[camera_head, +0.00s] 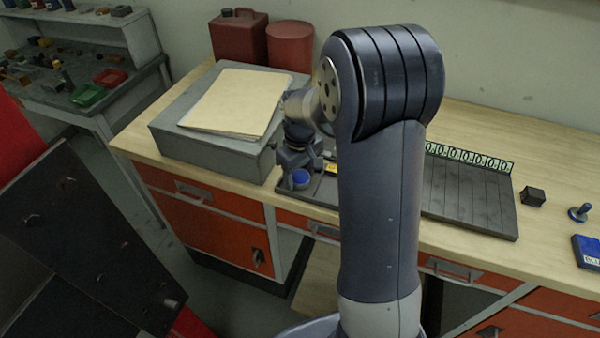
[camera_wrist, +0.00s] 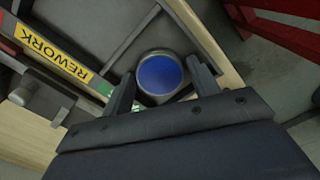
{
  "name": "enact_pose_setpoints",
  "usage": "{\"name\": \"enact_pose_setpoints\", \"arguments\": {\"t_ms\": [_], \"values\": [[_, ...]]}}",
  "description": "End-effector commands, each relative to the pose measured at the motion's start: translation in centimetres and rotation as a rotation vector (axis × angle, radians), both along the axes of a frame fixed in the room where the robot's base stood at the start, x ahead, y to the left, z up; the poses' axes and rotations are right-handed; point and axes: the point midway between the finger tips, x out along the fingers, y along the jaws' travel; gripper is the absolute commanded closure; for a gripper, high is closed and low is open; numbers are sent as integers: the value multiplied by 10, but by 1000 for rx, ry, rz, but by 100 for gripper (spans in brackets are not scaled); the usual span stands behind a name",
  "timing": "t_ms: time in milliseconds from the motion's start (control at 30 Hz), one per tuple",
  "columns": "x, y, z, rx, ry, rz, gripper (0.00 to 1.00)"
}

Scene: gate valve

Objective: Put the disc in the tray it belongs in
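The disc (camera_wrist: 160,75) has a round blue face and a grey rim. It sits between the two fingertips of my gripper (camera_wrist: 161,70), which close against it on both sides. In the head view the blue disc (camera_head: 301,179) shows at the lower end of my gripper (camera_head: 300,168), over or by the left end of a dark tray (camera_head: 322,190). The wrist view shows a yellow REWORK label (camera_wrist: 53,52) by a dark tray (camera_wrist: 115,30). Whether the disc touches the tray is unclear. My arm hides the middle of the bench.
A grey box (camera_head: 215,155) with a tan folder (camera_head: 232,100) stands left of my gripper. A slotted dark rack (camera_head: 465,195) with a row of numbers lies right of my arm.

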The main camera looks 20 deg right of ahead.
Motion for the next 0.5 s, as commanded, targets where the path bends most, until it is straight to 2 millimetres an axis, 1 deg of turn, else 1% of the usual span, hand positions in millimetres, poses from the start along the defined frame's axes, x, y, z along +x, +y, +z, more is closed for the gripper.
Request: {"name": "enact_pose_setpoints", "arguments": {"t_ms": [133, 233, 367, 500], "values": [[0, 0, 3, 0, -1, 0, 43], [1, 0, 12, 0, -4, 0, 43], [1, 0, 36, 0, -7, 0, 43], [1, 0, 68, 0, -8, 0, 43]]}}
